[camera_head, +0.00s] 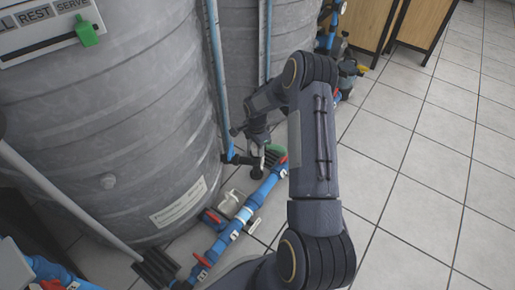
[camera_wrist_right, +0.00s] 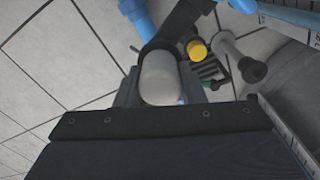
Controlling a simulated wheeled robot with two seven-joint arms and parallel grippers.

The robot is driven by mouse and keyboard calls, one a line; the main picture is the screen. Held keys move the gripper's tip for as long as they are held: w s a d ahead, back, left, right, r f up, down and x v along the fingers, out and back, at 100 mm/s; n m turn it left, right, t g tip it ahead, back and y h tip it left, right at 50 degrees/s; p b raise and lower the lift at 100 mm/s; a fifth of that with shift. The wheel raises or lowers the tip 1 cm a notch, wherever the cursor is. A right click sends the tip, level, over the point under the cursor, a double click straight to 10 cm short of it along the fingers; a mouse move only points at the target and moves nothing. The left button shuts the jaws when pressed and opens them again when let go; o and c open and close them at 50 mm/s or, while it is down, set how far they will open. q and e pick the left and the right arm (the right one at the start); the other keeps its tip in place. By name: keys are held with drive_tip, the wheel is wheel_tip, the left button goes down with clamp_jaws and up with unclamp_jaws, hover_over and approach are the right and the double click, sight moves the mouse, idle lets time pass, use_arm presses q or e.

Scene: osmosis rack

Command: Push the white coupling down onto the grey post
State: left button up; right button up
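My right gripper (camera_head: 256,136) reaches down beside the grey tank, over the blue pipework. In the right wrist view, a pale rounded piece (camera_wrist_right: 160,78) sits between dark parts of the gripper. It may be the white coupling, but its lower end is hidden. I cannot tell whether the fingers grip it. A grey post (camera_wrist_right: 230,44) with a black end stands just right of the gripper in that view. I cannot tell if it is the task's post.
Large grey tanks (camera_head: 105,110) fill the left. Blue pipe (camera_head: 228,238) with red-handled valves runs along their foot. A whitish fitting (camera_head: 231,204) sits beside it. A green handle (camera_head: 276,150) is close to the gripper. Tiled floor (camera_head: 420,190) is clear at right.

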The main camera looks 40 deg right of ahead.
drive_tip(key=shift+c, duration=0.7)
drive_tip(key=shift+r+p, duration=0.3)
drive_tip(key=shift+r, duration=0.35)
drive_tip(key=shift+c, duration=0.2)
wheel_tip(320, 180, up, 3)
drive_tip(key=shift+f+p, duration=0.2)
drive_tip(key=shift+p, duration=0.3)
drive_tip(key=s+a+r+p, duration=0.1)
drive_tip(key=s+r+p, duration=0.1)
drive_tip(key=s+r, duration=0.2)
drive_tip(key=s+a+r+p, duration=0.1)
drive_tip(key=s+r+p, duration=0.2)
drive_tip(key=s, duration=0.6)
drive_tip(key=shift+s+a+r, duration=0.35)
drive_tip(key=shift+r, duration=0.7)
